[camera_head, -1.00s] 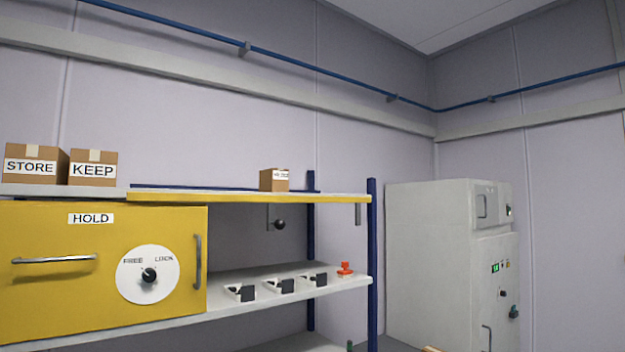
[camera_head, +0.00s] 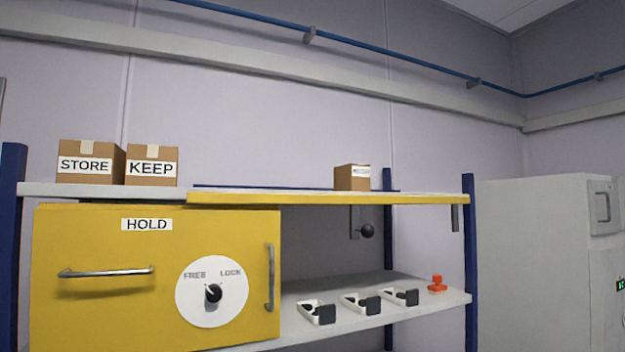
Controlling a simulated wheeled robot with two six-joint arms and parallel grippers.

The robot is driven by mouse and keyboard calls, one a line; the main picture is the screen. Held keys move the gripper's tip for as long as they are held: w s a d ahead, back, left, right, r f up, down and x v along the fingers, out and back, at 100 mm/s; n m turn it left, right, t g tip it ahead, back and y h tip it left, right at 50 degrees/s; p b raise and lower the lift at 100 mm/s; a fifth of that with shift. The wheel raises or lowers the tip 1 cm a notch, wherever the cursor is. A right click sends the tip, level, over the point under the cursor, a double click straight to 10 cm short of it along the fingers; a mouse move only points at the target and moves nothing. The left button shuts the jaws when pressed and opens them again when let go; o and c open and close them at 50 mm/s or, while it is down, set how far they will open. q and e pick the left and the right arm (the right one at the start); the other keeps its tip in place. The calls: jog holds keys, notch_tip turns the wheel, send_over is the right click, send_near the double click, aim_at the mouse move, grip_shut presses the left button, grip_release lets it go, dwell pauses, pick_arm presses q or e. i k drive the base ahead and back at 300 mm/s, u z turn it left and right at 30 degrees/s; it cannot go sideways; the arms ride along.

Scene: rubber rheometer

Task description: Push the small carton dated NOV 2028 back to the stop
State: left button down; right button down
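A small brown carton (camera_head: 352,178) stands on the yellow-edged right part of the top shelf (camera_head: 330,198). A white label is on its front right face, but the print is too small to read. A dark blue bar (camera_head: 270,187) runs along the back of this shelf part. I cannot tell whether the carton touches it. Neither of my grippers shows in the view.
Cartons marked STORE (camera_head: 88,163) and KEEP (camera_head: 151,167) stand on the shelf's left part. Below are a yellow HOLD cabinet (camera_head: 100,300) with a FREE/LOCK dial (camera_head: 212,292), several small white trays (camera_head: 360,302) and a red item (camera_head: 437,285). Blue posts (camera_head: 470,260) flank the shelf.

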aim_at(350, 177)
jog(key=i, duration=1.15)
jog(key=z, duration=0.75)
